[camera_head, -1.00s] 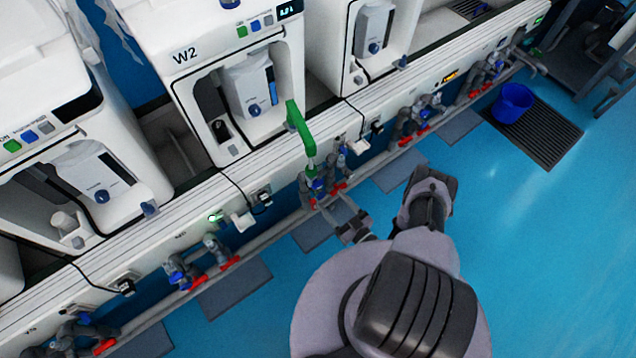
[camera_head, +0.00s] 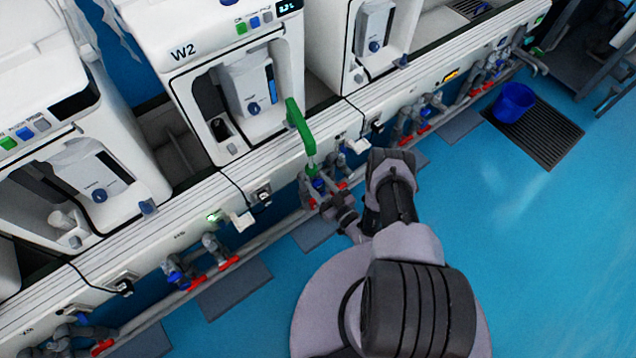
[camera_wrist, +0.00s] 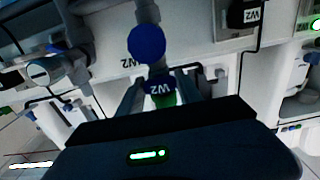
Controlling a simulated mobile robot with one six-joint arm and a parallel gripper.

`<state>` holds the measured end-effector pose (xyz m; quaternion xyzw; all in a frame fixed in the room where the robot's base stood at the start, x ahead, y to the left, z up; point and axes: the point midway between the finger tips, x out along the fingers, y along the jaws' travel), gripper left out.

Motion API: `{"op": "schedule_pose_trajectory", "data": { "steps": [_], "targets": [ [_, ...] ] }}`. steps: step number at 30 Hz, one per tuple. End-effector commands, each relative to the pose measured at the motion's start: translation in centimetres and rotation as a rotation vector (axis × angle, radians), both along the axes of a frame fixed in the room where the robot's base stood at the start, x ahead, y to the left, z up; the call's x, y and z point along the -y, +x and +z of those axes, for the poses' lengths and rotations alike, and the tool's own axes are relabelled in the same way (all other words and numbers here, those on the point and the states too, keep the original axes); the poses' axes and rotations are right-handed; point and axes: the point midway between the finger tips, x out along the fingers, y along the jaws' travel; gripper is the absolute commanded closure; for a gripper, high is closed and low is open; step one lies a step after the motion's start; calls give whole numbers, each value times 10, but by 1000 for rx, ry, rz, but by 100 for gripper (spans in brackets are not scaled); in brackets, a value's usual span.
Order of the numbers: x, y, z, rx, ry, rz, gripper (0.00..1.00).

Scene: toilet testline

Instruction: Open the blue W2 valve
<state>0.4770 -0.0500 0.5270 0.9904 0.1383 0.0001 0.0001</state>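The machine marked W2 (camera_head: 183,53) stands behind a white ledge, with grey pipes below it. A blue valve knob (camera_head: 319,184) shows on these pipes in the head view, close beside my gripper (camera_head: 334,204). In the wrist view a round blue knob (camera_wrist: 146,43) sits on a grey pipe just ahead of my gripper (camera_wrist: 160,84). A smaller blue part marked W2 (camera_wrist: 157,86) appears between my two spread fingers. The fingers look open, and I cannot tell whether they touch it.
Red-handled valves (camera_head: 229,263) line the low pipe to the left, with more to the right. The ledge (camera_head: 215,187) runs close above the pipes. A blue bucket (camera_head: 512,102) stands on a dark floor grate (camera_head: 540,133).

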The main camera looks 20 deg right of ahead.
Motion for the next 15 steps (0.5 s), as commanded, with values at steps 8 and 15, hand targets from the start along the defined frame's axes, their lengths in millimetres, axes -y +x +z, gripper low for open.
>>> {"op": "schedule_pose_trajectory", "data": {
  "steps": [8, 15],
  "targets": [
    [-1, -1, 4, 55, -196, 0, 99],
    [-1, -1, 0, 109, -385, 1, 99]
  ]
}}
